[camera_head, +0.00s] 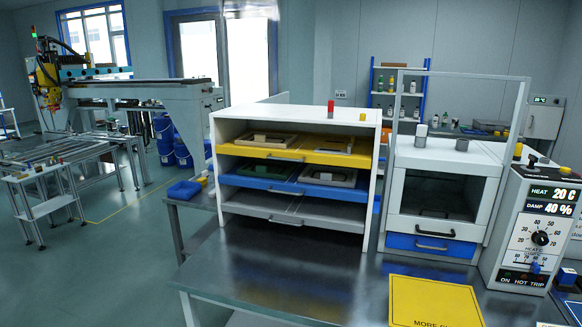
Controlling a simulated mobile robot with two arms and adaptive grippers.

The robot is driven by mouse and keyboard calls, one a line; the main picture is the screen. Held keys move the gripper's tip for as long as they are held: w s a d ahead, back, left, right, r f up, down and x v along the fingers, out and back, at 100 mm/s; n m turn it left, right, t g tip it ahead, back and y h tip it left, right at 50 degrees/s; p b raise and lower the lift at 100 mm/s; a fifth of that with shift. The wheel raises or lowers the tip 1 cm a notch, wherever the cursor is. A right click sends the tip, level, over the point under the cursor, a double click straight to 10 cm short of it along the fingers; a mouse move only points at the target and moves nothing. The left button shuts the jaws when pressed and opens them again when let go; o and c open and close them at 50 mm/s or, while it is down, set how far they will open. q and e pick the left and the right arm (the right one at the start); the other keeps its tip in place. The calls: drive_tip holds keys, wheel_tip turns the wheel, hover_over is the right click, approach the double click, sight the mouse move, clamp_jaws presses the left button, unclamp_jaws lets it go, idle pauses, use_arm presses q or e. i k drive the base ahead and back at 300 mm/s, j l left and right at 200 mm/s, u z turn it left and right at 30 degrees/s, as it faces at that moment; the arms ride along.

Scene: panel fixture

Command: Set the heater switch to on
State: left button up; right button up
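The heater panel (528,228) is a light upright box at the right side of the metal table. Its displays read HEAT 20 C and DAMP 40 %. A black round dial (540,238) with a HEAT °C label sits below them. A small blue knob or lever (535,267) sits lower on the front, above a dark strip (520,279) marked ON, HOT and TRIP. A black part (533,159) stands on top of the box. I cannot tell which of these is the heater switch or how it is set. Neither of my grippers is in view.
A white shelf (225,135) with yellow, blue and grey trays stands left of a white open-fronted cabinet (398,190) with a blue drawer (430,246). The table's front left is clear.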

sight(534, 159)
drive_tip(key=z, duration=1.35)
